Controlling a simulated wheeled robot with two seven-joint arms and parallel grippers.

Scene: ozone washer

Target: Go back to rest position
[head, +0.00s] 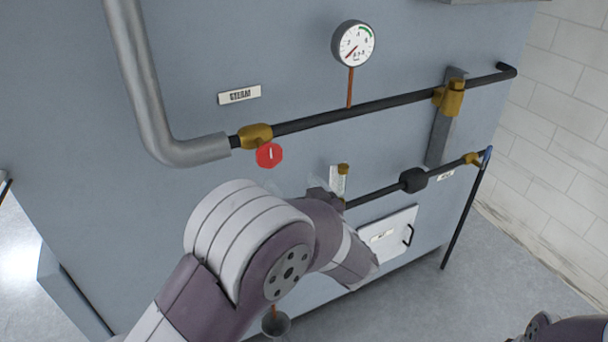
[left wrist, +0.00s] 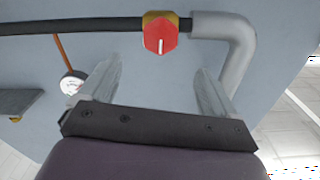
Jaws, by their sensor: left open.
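My left arm reaches up from the bottom of the head view toward the grey-blue washer front. My left gripper (head: 305,185) is small and partly hidden behind its own wrist there. In the left wrist view my left gripper (left wrist: 157,75) is open, with its two pale fingers wide apart and nothing between them. The red valve knob (head: 269,155) on the steam pipe lies beyond the fingertips; it also shows in the left wrist view (left wrist: 160,35). The gripper appears apart from it. Part of my right arm shows at the bottom right corner of the head view; its gripper is not visible.
A black pipe (head: 390,103) with brass fittings crosses the washer panel (head: 200,60). A round gauge (head: 354,44) stands above it. A lower pipe (head: 375,195), a white hatch (head: 388,236) with a black handle and a blue-tipped rod (head: 465,212) are near my left forearm.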

